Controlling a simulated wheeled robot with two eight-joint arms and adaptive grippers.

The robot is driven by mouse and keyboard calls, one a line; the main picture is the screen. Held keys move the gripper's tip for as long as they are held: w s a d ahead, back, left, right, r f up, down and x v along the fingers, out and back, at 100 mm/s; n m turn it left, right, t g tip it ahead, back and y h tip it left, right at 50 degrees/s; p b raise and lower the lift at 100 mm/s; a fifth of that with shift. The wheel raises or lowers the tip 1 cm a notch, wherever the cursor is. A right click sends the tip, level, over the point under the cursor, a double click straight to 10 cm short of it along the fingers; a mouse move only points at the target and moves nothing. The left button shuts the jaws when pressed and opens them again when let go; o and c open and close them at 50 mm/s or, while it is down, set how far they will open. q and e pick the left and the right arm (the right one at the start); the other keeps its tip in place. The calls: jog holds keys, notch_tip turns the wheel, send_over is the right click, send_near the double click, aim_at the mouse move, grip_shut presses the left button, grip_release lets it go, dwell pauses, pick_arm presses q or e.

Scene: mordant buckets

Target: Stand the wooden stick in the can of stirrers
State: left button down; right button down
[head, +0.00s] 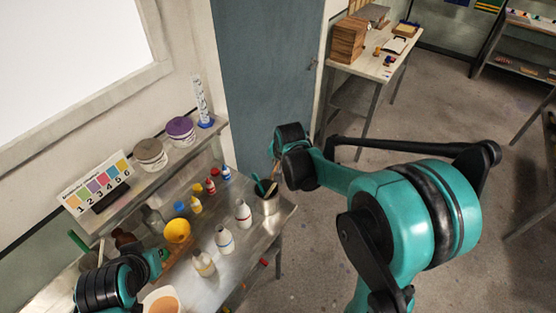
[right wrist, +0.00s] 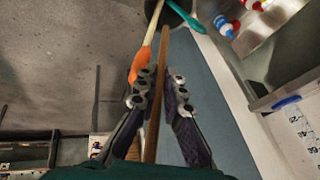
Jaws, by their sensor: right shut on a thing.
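The wooden stick (right wrist: 157,112) is a thin brown rod between the fingers of my right gripper (right wrist: 161,86) in the right wrist view. The gripper is shut on it, and its far end points toward the can of stirrers. The dark can (head: 267,204) stands at the right end of the bench in the head view, with teal stirrers in it. In the right wrist view the can (right wrist: 176,12) is at the top, with an orange-and-wood stirrer and a teal one leaning out. I cannot tell whether the stick's end is over the rim. My left arm shows at lower left; its fingers are unclear.
White bottles (head: 243,213), small paint bottles (head: 196,204) and a yellow bowl (head: 177,231) stand left of the can. A shelf (head: 210,133) with two tubs runs along the wall behind. Open floor lies right of the bench.

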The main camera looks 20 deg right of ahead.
notch_tip(320, 180, down, 13)
jog(key=a+b, duration=0.2)
jog(key=b, duration=0.8)
jog(key=shift+w+a, duration=0.15)
jog(key=shift+w, duration=0.3)
jog(key=c, duration=1.6)
grip_release()
jog(key=shift+r, duration=0.15)
jog(key=v, duration=1.2)
